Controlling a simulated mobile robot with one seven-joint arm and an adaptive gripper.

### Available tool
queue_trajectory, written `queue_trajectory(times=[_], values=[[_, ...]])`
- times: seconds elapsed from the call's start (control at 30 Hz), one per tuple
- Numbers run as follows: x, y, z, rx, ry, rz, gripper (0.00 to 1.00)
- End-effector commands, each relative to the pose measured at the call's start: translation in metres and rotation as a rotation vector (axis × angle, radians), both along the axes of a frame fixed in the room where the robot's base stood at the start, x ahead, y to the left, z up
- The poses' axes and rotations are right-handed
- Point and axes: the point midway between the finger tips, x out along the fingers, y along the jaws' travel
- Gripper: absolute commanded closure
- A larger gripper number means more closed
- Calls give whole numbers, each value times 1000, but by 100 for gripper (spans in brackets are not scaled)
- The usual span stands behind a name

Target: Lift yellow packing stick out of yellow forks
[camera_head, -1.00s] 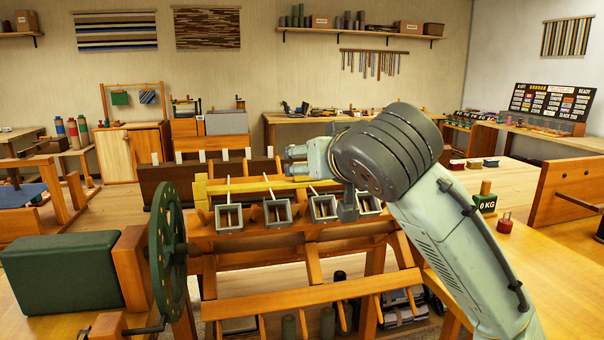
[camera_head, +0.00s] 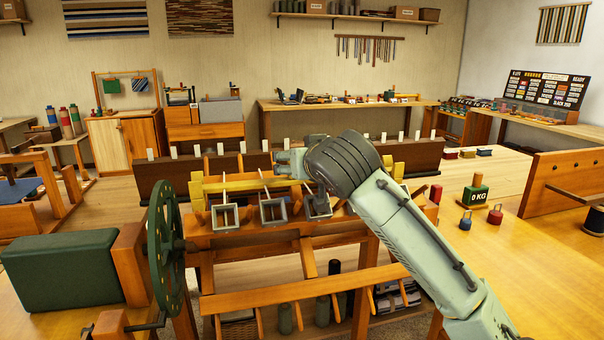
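The yellow packing stick (camera_head: 240,184) is a long bar lying across the top of the wooden loom. Its left end is at the left yellow fork (camera_head: 197,193). The right yellow fork (camera_head: 398,170) shows just right of my wrist. The stick's right part is hidden behind my wrist.
Several grey square frames (camera_head: 225,217) hang on rods along the loom's front, close to my gripper. A green handwheel (camera_head: 165,250) stands at the loom's left.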

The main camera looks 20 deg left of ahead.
Motion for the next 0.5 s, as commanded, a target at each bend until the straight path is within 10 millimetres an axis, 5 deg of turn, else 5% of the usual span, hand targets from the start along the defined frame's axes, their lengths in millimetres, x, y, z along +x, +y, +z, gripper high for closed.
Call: queue_trajectory(times=[0.13,0.5], values=[[0,0,0,0,0,0,27],[0,0,0,0,0,1,51]])
